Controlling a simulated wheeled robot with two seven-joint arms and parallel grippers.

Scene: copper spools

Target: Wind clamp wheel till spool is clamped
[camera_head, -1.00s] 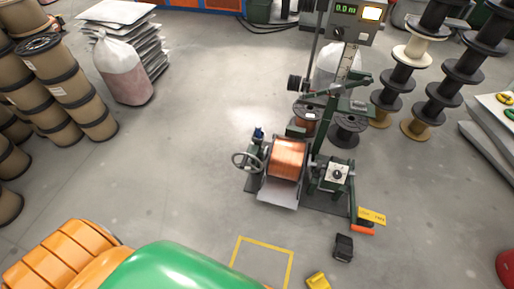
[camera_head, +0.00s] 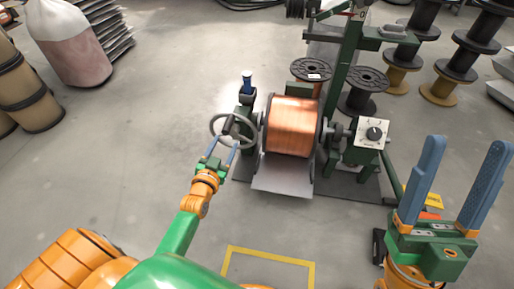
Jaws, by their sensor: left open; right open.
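The copper spool (camera_head: 291,127) sits in the winding machine, with a dark flange at each end. The clamp wheel (camera_head: 217,119), a grey spoked handwheel, stands on the left side of the machine. I cannot tell whether the fingers touch the rim. My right gripper (camera_head: 458,182) is open and empty at the right, its two blue fingers upright and wide apart, in front of the machine's right side.
A grey ramp plate (camera_head: 284,176) lies in front of the spool. A control box with a dial (camera_head: 372,134) stands right of it. Empty black reels (camera_head: 363,88) stand behind.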

